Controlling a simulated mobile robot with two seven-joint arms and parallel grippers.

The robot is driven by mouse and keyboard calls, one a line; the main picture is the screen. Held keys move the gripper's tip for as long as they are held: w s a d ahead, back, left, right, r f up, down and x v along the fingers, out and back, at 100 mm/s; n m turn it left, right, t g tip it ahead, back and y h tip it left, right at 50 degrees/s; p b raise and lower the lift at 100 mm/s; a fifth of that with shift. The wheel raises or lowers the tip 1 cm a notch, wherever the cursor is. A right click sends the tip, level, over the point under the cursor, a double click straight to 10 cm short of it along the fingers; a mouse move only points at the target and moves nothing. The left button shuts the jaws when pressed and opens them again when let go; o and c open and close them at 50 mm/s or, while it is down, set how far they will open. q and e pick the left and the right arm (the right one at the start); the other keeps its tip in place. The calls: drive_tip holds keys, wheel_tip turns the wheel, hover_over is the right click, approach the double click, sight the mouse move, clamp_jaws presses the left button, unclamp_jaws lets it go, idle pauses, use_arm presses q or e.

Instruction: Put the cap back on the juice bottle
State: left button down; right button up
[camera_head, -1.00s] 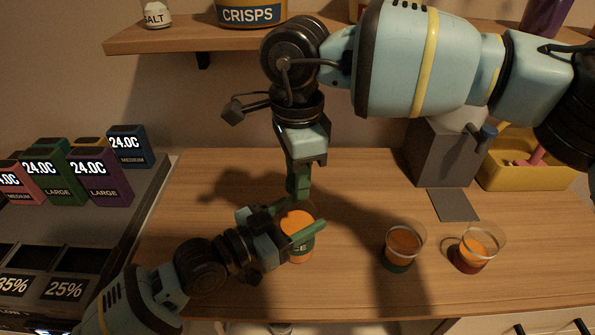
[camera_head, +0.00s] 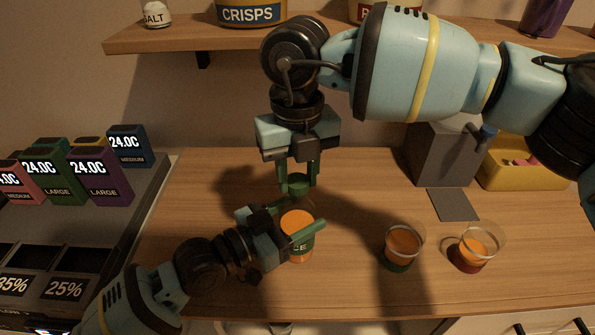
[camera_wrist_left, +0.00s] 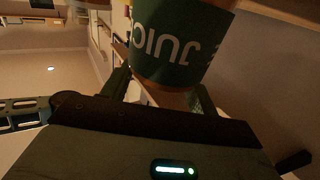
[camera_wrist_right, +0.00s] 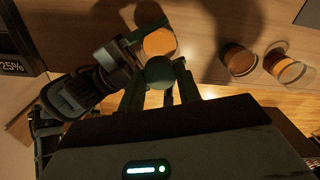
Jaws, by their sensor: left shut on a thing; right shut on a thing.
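The juice bottle (camera_head: 299,247) has orange contents and a green label, which reads JUICE in the left wrist view (camera_wrist_left: 172,45). My left gripper (camera_head: 305,236) is shut around the bottle at the table. The green cap (camera_head: 294,184) is between the fingers of my right gripper (camera_head: 298,182), which is shut on it. The cap also shows in the right wrist view (camera_wrist_right: 159,72), beside the bottle's open orange top (camera_wrist_right: 160,42). The cap is apart from the bottle, above and behind it in the head view.
Two cups of orange drink (camera_head: 403,244) (camera_head: 474,249) stand right of the bottle. A grey machine (camera_head: 442,155) and a yellow bin (camera_head: 522,170) stand at the back right. A rack of boxes (camera_head: 95,175) is at the left. A shelf (camera_head: 330,36) runs above the table.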

sight(282, 225)
drive_tip(key=o, duration=1.2)
drive_tip(key=shift+c, duration=0.2)
drive_tip(key=shift+r, duration=0.1)
wheel_tip(282, 225, up, 12)
use_arm(q)
drive_tip(key=shift+c, duration=1.6)
unclamp_jaws()
drive_tip(key=shift+a, duration=0.1)
drive_tip(key=b+v, duration=0.1)
drive_tip(key=v, duration=0.5)
drive_tip(key=shift+s+a+f, duration=0.1)
drive_tip(key=shift+s+a, duration=0.45)
drive_tip(key=shift+a, duration=0.1)
use_arm(e)
drive_tip(key=shift+w+f, duration=0.15)
drive_tip(key=shift+f, duration=0.6)
drive_tip(key=shift+w+f, duration=0.1)
drive_tip(key=shift+f, duration=0.6)
